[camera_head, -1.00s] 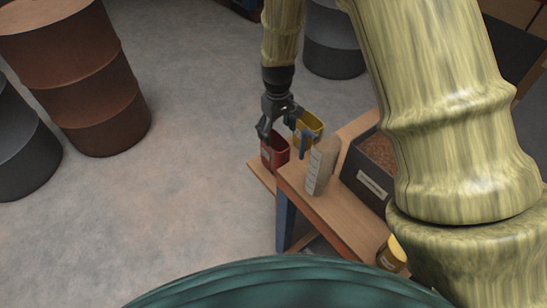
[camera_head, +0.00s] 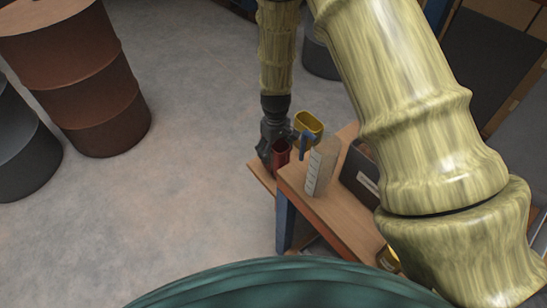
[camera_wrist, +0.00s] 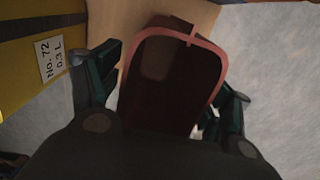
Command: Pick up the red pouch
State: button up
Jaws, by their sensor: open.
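The red pouch (camera_head: 281,153) is an open-topped red container near the table's far left corner. In the wrist view the red pouch (camera_wrist: 172,80) shows its pale red rim and dark inside. My gripper (camera_head: 271,150) is low at the pouch in the head view and partly covers it. In the wrist view my gripper (camera_wrist: 165,88) is open, with one finger on each side of the pouch. Whether the fingers touch its walls cannot be told.
A yellow container (camera_head: 309,123) stands close beside the pouch; its labelled side (camera_wrist: 40,65) is near my left finger. Barrels (camera_head: 85,75) stand on the floor at left.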

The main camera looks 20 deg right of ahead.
jog(key=c, duration=0.9)
jog(key=shift+o, duration=0.2)
